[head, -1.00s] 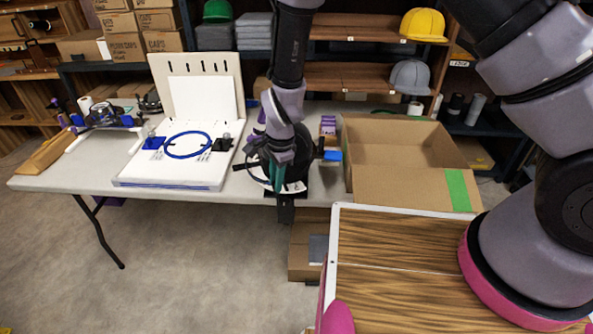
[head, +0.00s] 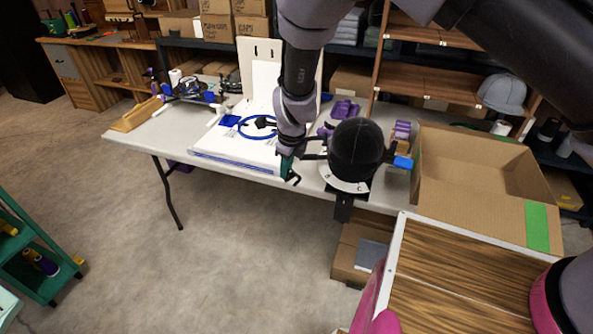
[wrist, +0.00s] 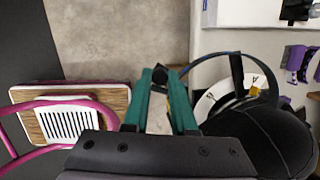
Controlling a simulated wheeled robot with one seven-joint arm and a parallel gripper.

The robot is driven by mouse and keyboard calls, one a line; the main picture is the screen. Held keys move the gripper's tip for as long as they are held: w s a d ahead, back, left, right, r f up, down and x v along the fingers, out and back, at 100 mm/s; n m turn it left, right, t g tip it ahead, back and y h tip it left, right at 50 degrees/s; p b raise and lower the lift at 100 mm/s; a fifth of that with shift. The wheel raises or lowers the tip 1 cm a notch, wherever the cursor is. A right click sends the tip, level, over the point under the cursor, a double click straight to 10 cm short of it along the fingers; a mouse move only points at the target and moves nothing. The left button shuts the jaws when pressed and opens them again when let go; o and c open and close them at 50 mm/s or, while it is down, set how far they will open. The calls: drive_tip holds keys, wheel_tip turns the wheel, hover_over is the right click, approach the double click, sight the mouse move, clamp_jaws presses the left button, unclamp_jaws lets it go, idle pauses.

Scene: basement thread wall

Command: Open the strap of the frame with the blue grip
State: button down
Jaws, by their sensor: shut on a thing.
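The frame with the blue grip (head: 403,162) sits around a black ball (head: 356,148) on a lettered white dial at the table's front edge. The blue grip sticks out on the ball's right. My gripper (head: 288,172) has teal fingers and is at the ball's left, just off the table edge. In the wrist view, my gripper (wrist: 160,78) is shut on the dark end of the strap. The thin dark strap (wrist: 205,58) runs from the fingertips toward the ball (wrist: 265,135). The held end is small and partly hidden by the fingers.
A white board with a blue ring (head: 257,127) lies left of my gripper. An open cardboard box (head: 470,205) stands to the ball's right. Purple parts (head: 345,109) lie behind the ball.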

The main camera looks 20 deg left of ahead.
drive_tip(key=shift+w+a, duration=0.1)
drive_tip(key=shift+a, duration=0.3)
drive_tip(key=c, duration=0.7)
unclamp_jaws()
drive_tip(key=shift+r, duration=0.1)
drive_tip(key=v, duration=1)
drive_tip(key=shift+r, duration=0.35)
drive_tip(key=shift+d, duration=0.1)
